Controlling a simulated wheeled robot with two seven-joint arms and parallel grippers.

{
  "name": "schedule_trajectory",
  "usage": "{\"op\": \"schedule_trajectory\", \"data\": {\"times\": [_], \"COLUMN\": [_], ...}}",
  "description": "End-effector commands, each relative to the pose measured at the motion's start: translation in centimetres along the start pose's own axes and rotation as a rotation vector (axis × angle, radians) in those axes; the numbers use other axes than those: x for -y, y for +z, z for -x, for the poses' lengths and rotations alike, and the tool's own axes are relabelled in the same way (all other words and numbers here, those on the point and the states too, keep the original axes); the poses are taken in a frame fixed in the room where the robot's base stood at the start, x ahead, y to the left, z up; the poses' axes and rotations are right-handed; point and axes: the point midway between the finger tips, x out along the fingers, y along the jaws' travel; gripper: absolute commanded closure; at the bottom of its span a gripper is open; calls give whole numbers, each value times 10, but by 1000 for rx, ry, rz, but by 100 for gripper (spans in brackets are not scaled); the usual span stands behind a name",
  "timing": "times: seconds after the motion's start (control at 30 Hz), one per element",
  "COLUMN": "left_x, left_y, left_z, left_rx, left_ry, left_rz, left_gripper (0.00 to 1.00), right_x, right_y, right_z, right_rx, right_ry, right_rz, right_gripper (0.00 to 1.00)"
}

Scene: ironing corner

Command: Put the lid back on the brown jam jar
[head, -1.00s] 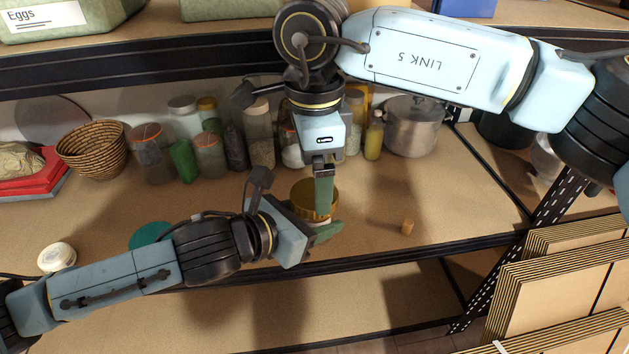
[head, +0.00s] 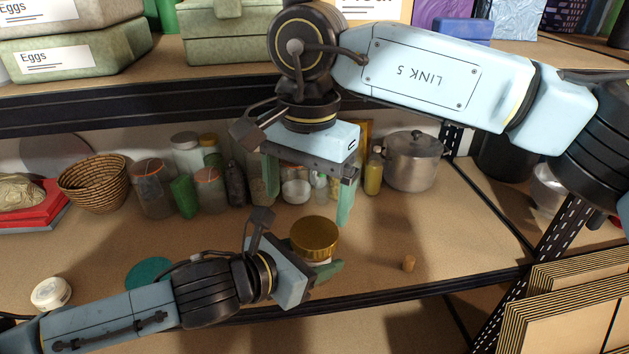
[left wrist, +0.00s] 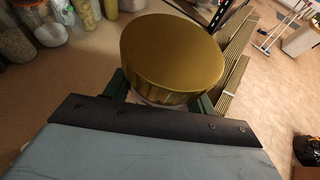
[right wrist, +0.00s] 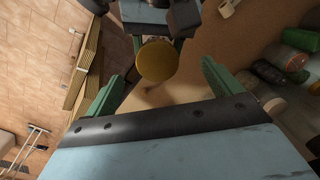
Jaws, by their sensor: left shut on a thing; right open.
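A wide gold lid (head: 315,237) sits on top of the jar, seemingly level. In the left wrist view the lid (left wrist: 172,55) fills the middle, and only a pale sliver of the jar (left wrist: 150,101) shows under it. The jar's brown colour does not show, and whether the lid is fully seated cannot be told. My left gripper (head: 328,268) is shut on the jar below the lid. My right gripper (head: 307,210) is open and empty, above and apart from the lid. The right wrist view shows the lid (right wrist: 157,61) between and beyond its spread fingers.
A green disc (head: 148,273) and a white round container (head: 51,293) lie left. Jars, a woven basket (head: 94,183) and a steel pot (head: 414,161) line the back. The upper shelf edge (head: 150,108) is close to my right arm.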

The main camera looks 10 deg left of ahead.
Motion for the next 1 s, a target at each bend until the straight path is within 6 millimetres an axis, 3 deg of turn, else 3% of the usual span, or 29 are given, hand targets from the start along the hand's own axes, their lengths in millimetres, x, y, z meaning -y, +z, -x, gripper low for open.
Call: {"op": "schedule_trajectory", "data": {"times": [0.3,0.7,0.87,1.0], "left_x": [0,0,0,0], "left_y": [2,2,2,2], "left_z": [0,0,0,0], "left_rx": [4,4,4,4], "left_ry": [-1,-1,0,-1], "left_rz": [-1,-1,-1,-1], "left_gripper": [100,100,100,100], "right_x": [-5,-5,-6,-7], "right_y": [-12,-13,-13,-14], "right_z": [10,9,-4,-26], "right_rx": [-26,-26,-24,-23], "right_ry": [28,31,32,32], "right_rz": [268,285,284,285], "right_gripper": [9,9,9,9]}}
